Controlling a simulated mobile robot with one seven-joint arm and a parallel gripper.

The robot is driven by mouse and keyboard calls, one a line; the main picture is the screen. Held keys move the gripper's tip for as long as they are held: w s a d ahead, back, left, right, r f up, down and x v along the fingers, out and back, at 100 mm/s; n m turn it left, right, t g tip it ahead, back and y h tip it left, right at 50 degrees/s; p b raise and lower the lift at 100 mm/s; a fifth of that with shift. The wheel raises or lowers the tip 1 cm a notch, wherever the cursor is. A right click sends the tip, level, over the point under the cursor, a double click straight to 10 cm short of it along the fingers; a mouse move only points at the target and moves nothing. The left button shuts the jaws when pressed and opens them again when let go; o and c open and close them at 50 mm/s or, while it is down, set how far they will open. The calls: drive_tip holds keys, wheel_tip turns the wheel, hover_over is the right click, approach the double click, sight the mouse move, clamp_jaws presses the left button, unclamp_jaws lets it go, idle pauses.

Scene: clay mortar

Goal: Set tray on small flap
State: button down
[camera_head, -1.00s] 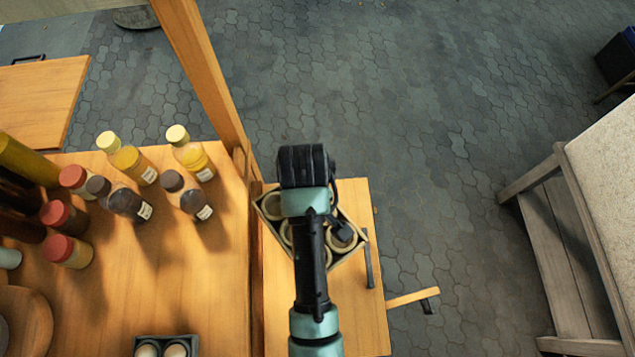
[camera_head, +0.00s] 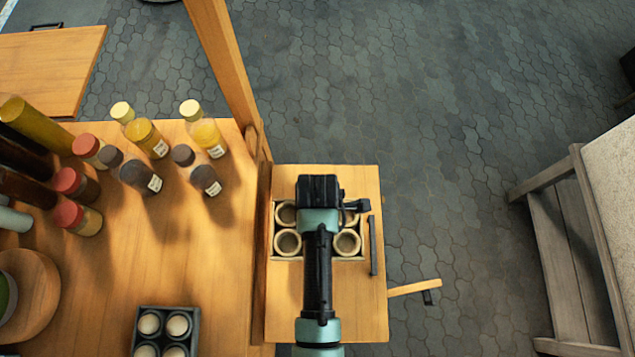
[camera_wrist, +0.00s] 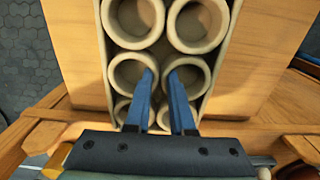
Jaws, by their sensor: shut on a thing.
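In the wrist view the tray (camera_wrist: 104,55) lies lengthwise between bare strips of the flap (camera_wrist: 272,60). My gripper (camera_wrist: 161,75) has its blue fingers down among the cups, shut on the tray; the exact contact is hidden. In the head view my arm covers the tray's middle. The tray's edges line up with the flap's edges. I cannot tell whether it touches the flap.
A dark bar (camera_head: 373,245) stands right of the tray on the flap. A wooden support (camera_head: 415,287) sticks out beyond the flap. Several bottles (camera_head: 140,175) and a second tray (camera_head: 138,330) with pale round items occupy the larger top. A bench (camera_head: 575,250) stands at right.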

drive_tip(key=shift+f, duration=2.15)
drive_tip(key=shift+f, duration=0.2)
drive_tip(key=c, duration=0.8)
unclamp_jaws()
drive_tip(key=shift+o, duration=0.2)
